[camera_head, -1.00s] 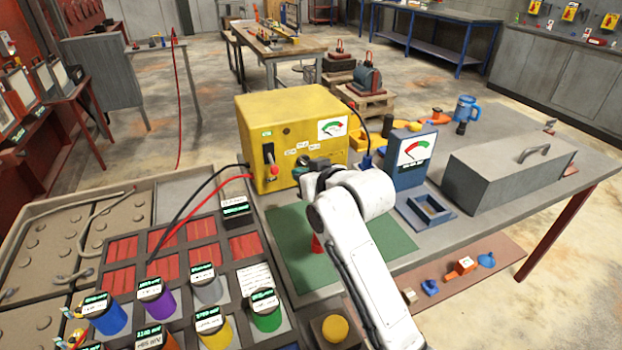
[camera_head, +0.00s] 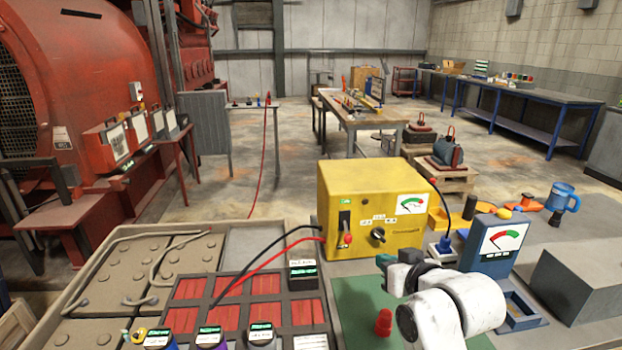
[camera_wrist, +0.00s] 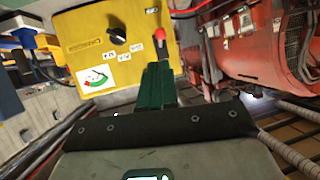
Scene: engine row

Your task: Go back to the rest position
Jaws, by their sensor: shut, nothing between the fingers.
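My gripper (camera_head: 384,265) is at the lower right of the head view, above the green mat (camera_head: 352,296) and in front of the yellow box (camera_head: 340,190). Its green fingers (camera_wrist: 157,88) are together and hold nothing in the wrist view. The yellow box (camera_wrist: 80,45) fills the upper left of the wrist view, with a black knob, a gauge and a red-tipped lever. The fingers overlap its lower edge in that picture; contact cannot be told. My white arm reaches in from the lower right of the head view.
A red cone-like piece (camera_head: 383,322) stands on the green mat below my gripper. A blue meter (camera_head: 490,245) and a grey case (camera_head: 580,285) stand to the right. A tray of red cells (camera_head: 190,288) lies left, with red and black cables reaching the yellow box. The floor behind is largely open.

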